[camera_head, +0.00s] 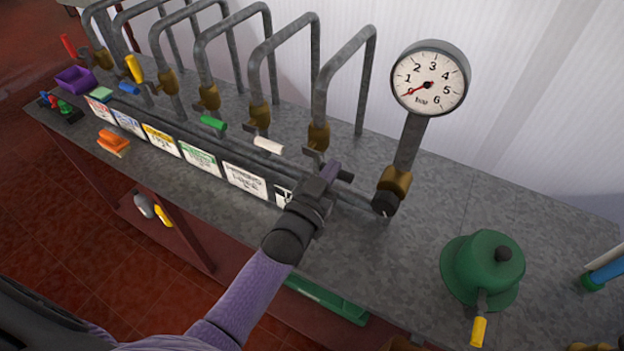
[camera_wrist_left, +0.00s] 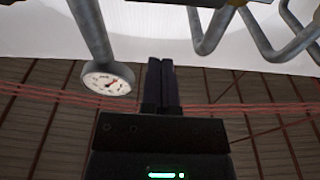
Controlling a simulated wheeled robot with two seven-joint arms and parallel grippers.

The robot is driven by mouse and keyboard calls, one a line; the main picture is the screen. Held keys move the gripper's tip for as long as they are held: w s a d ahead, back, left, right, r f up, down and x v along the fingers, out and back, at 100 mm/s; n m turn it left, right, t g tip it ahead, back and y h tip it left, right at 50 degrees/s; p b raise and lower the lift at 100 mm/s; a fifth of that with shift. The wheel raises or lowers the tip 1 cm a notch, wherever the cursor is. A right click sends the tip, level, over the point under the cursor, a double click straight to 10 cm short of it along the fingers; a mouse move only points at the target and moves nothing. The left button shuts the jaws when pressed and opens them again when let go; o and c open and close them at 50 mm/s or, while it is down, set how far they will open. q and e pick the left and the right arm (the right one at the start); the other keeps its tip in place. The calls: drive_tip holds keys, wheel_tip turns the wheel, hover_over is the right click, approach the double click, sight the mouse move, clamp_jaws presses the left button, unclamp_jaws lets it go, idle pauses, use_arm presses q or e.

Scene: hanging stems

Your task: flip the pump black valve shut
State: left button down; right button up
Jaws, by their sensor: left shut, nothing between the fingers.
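The black-handled valve has a brass body (camera_head: 318,137) at the foot of the rightmost bent pipe. Its black handle (camera_head: 345,177) lies low and points right, partly hidden by my left gripper. My left gripper (camera_head: 331,170) is shut and empty, right at the handle; I cannot tell whether it touches. In the left wrist view its closed fingers (camera_wrist_left: 161,82) point up with nothing between them, and the valve handle cannot be made out there. The right gripper is not in view.
Valves with white (camera_head: 268,146), green (camera_head: 213,123) and yellow (camera_head: 134,68) handles stand to the left, behind a row of labels (camera_head: 198,157). A pressure gauge (camera_head: 430,80) rises to the right. A green domed device (camera_head: 485,268) stands further right; bench between is clear.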

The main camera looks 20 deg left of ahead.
use_arm(q)
drive_tip(key=s+a+f, duration=0.1)
drive_tip(key=s, duration=0.5)
drive_tip(key=shift+s, duration=0.1)
